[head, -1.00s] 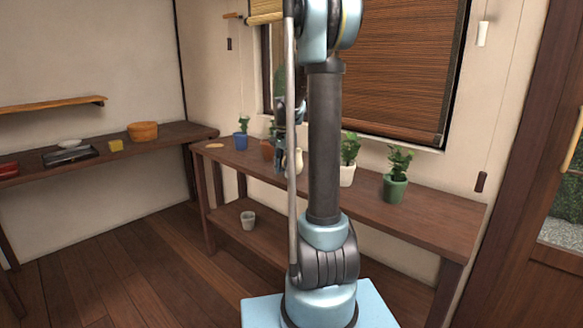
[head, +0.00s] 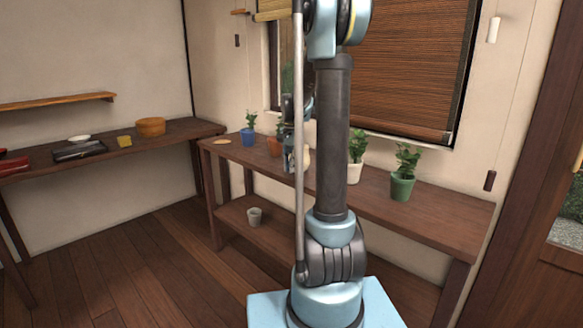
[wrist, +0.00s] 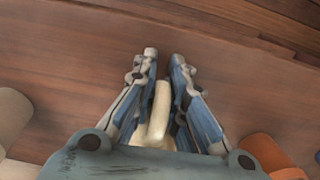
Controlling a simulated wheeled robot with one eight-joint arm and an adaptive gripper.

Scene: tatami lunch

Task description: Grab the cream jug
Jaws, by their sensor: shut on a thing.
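The cream jug (wrist: 158,118) shows in the wrist view between the two blue-grey fingers of my gripper (wrist: 163,75). Its narrow pale upper part points up the picture, and its lower part is hidden behind the gripper's palm. My gripper is shut on the jug. In the head view my gripper (head: 290,157) is over the long wooden bench, partly hidden by my arm's rod. A sliver of the cream jug (head: 307,158) shows beside it. I cannot tell whether the jug touches the bench.
On the bench (head: 440,210) stand a blue pot (head: 248,139), a terracotta pot (head: 274,147), a white pot (head: 356,172) and a green pot (head: 402,188), all with plants. The terracotta (wrist: 268,156) and white pots (wrist: 12,118) flank my gripper. A grey cup (head: 254,216) stands on the lower shelf.

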